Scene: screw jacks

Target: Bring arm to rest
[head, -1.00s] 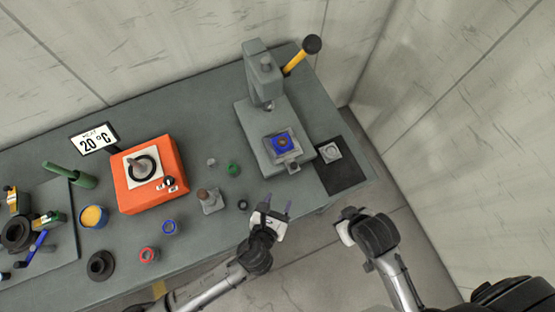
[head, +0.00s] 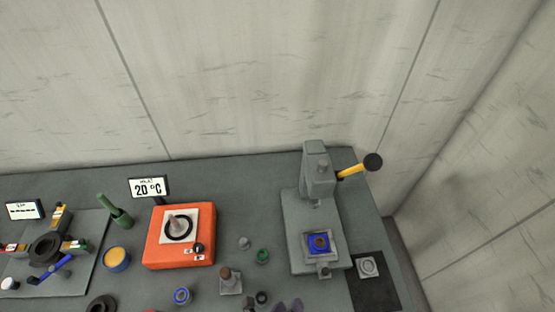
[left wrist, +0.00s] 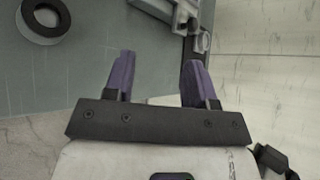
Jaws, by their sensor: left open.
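My left gripper shows in the left wrist view (left wrist: 158,85) with its two purple-padded fingers apart and nothing between them. The fingers are over the front edge of the grey workbench (head: 385,290). My right gripper is not in view.
An orange heater (head: 181,250) stands left. Small parts, including a green ring (head: 263,256), lie between. Walls stand behind and right.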

